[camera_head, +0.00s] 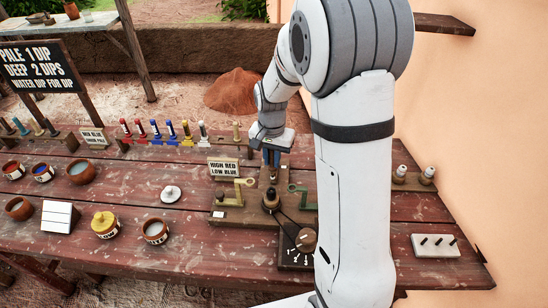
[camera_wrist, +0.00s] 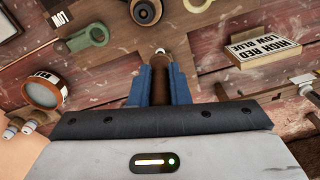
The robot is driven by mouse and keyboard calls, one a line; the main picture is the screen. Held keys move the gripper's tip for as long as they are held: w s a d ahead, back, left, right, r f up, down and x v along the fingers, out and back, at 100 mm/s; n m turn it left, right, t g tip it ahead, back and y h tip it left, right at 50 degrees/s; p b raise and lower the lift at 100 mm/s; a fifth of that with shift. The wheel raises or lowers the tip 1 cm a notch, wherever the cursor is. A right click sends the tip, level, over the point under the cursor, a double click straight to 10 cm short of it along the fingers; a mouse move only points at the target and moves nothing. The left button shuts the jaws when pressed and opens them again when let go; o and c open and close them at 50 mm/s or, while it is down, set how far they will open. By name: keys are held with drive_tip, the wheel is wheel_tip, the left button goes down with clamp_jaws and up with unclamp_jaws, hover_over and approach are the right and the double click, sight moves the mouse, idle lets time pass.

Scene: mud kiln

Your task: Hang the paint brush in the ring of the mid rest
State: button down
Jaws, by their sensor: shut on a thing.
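My gripper (camera_head: 271,158) is over the wooden rest stand (camera_head: 232,216). Its blue fingers (camera_wrist: 163,88) are shut on a brown handle (camera_wrist: 160,82) with a pale tip, which I take for the paint brush. The brush sits between the fingers, apart from any ring that I can make out. The stand carries a yellow arm (camera_head: 238,190) on the left and a green ring arm (camera_head: 298,189) on the right, beside a LOW label in the wrist view (camera_wrist: 62,18). A dark round piece (camera_head: 270,201) stands between them. I cannot tell which one is the mid rest.
A sign (camera_head: 224,168) reading HIGH RED LOW BLUE stands left of my gripper. A numbered dial (camera_head: 297,260) is in front of the stand. Several coloured handles (camera_head: 170,133), paint pots (camera_head: 155,231) and a white lid (camera_head: 170,193) are to the left. My arm hides the table's right middle.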

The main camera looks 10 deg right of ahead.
drive_tip(key=c, duration=0.8)
unclamp_jaws()
drive_tip(key=shift+r+p, duration=2.4)
drive_tip(key=shift+r, duration=1.35)
